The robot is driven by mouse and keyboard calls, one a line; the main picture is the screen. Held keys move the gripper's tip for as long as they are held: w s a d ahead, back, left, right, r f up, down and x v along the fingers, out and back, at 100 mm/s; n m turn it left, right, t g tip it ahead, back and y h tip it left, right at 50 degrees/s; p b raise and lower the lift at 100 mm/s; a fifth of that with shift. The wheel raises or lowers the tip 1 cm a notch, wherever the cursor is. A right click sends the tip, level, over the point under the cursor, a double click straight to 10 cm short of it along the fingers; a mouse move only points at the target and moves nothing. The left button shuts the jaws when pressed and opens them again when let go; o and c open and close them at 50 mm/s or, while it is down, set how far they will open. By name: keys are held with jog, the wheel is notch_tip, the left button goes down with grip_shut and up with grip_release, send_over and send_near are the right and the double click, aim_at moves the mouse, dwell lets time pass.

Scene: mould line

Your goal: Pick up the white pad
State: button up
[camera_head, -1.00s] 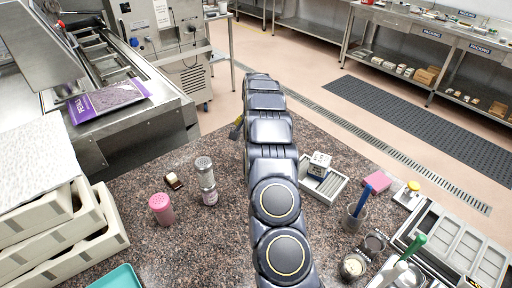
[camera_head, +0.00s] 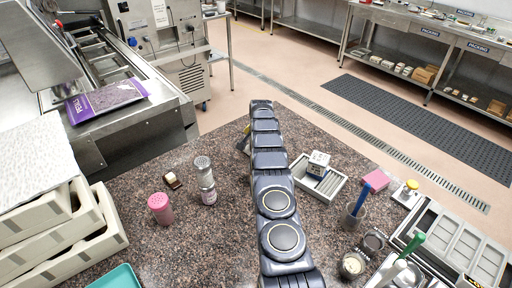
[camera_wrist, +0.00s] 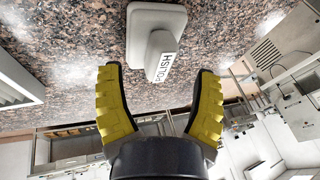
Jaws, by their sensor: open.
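The white pad (camera_wrist: 155,22) shows in the wrist view as a pale rounded slab with a raised block that carries a "POLISH" label. It rests on the speckled counter at the top middle of that view. My gripper (camera_wrist: 158,75) is open and empty, with its two yellow fingers spread to either side below the pad. The pad lies beyond the fingertips, roughly in line with the gap, and no contact shows. In the head view my arm hides the pad, and only a bit of a yellow finger (camera_head: 245,141) shows left of the arm.
A pale tray (camera_head: 330,189) with a small white box (camera_head: 318,164) stands right of my arm. A cup (camera_head: 354,216) stands at right. Counter between is clear.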

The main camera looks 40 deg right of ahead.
jog(key=shift+x, duration=0.9)
grip_shut()
